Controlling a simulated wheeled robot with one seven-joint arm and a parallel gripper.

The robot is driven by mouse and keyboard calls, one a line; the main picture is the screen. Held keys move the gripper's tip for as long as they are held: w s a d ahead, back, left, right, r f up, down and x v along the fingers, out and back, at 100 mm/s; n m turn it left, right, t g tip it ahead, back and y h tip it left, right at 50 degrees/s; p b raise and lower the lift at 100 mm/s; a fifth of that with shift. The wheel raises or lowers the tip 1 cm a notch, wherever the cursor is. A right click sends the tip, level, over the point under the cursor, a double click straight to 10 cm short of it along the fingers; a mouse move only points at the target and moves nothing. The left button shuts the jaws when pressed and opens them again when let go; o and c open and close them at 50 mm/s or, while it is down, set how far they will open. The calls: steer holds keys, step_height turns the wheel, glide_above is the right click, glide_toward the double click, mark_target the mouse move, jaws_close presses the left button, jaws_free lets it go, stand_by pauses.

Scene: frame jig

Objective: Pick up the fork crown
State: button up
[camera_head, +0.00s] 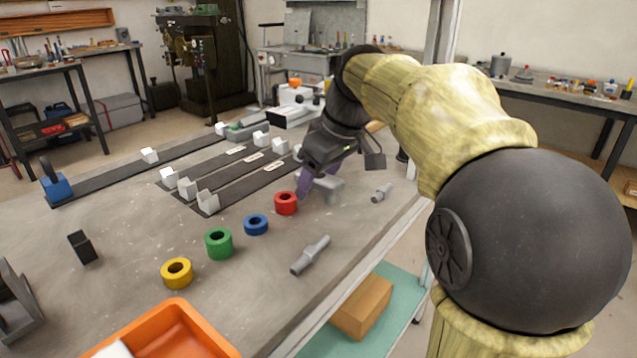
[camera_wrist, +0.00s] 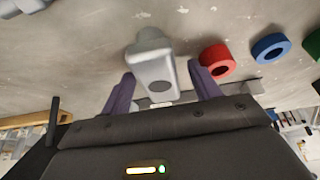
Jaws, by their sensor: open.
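The grey piece at my gripper, which looks like the fork crown (camera_head: 332,186), rests on the workbench and is partly hidden by a finger. In the wrist view my gripper (camera_wrist: 163,85) has one finger on each side of the fork crown, with a visible gap on the right. Whether the left finger touches it I cannot tell.
A red ring (camera_head: 286,204) lies close by, with blue (camera_head: 256,224), green (camera_head: 218,243) and yellow (camera_head: 177,273) rings in a row. A grey stepped shaft (camera_head: 310,256) and a smaller grey part (camera_head: 382,193) lie nearby. An orange tray (camera_head: 205,338) stands in front.

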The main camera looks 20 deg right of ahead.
steer(key=c, duration=1.2)
steer(key=shift+o, duration=0.2)
steer(key=shift+r, duration=0.1)
